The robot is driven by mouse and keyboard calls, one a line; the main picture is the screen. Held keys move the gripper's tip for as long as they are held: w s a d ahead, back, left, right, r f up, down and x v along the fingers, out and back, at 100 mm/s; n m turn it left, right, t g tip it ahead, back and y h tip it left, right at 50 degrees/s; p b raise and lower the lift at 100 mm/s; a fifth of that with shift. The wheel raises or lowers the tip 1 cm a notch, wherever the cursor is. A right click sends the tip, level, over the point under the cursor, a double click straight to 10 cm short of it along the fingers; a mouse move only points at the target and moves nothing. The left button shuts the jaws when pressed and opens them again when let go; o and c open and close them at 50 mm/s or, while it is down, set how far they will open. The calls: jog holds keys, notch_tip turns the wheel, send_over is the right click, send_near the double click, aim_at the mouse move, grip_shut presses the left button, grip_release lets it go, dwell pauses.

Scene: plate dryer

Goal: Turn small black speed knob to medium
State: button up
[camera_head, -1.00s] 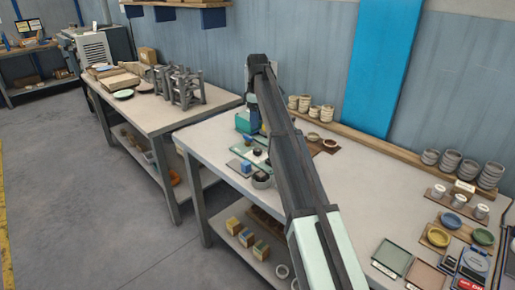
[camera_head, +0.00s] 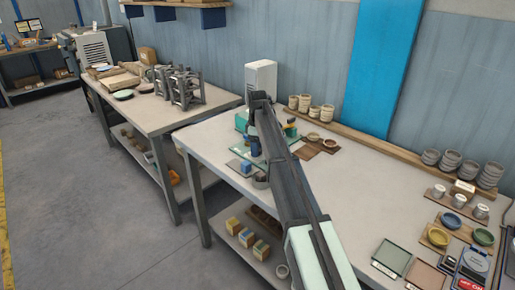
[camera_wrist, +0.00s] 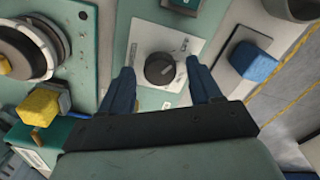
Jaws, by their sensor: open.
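The small black knob (camera_wrist: 160,69) sits on a white label plate (camera_wrist: 143,42) on a green panel in the wrist view. The plate's printed marks are too small to read. My gripper (camera_wrist: 163,82) is open, with one dark blue finger to the left of the knob and one to the right. Both fingers appear apart from the knob, and their height over it is hard to judge. In the head view my arm hides the knob, and my gripper is mostly hidden behind the arm, above the green device (camera_head: 242,121).
In the wrist view a large round dial (camera_wrist: 28,48) and a yellow block (camera_wrist: 39,107) are at left. A blue block (camera_wrist: 252,62) on a white plate is at right.

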jog(key=shift+f, duration=0.25)
jog(key=shift+c, duration=0.2)
jog(key=c, duration=1)
